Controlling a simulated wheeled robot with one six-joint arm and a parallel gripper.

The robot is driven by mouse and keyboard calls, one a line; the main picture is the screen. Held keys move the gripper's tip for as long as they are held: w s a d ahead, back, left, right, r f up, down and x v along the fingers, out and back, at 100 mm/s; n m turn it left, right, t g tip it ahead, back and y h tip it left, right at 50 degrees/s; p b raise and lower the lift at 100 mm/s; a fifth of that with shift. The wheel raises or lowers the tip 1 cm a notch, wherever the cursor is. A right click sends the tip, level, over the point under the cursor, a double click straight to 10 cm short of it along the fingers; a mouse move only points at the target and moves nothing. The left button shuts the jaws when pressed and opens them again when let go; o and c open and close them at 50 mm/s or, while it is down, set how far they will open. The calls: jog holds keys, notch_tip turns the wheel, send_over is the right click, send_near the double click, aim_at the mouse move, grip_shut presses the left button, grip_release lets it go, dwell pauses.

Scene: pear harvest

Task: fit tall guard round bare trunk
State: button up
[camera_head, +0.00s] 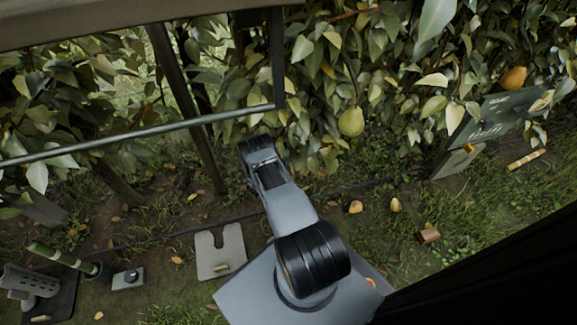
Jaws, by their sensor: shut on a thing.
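My arm reaches up the middle of the picture, and my gripper (256,150) is the dark end in front of the leaves. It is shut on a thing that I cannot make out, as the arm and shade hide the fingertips. A grey slotted guard-like piece (33,281) lies at the lower left. I cannot tell which piece is the tall guard.
A green tube (62,258) lies at the lower left beside a small grey block (128,278). A notched pale plate (220,252) lies left of my arm. A pear (351,122) hangs in the leaves. A dark sign (492,117) stands right.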

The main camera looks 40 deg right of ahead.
jog(key=w+f+b, duration=0.1)
jog(key=w+b, duration=0.4)
jog(key=w, duration=0.3)
jog(key=shift+f, duration=0.4)
dwell(0.5)
jog(key=shift+d, duration=0.1)
jog(key=o, duration=0.9)
jog(key=shift+o, duration=0.2)
jog(key=shift+s, duration=0.1)
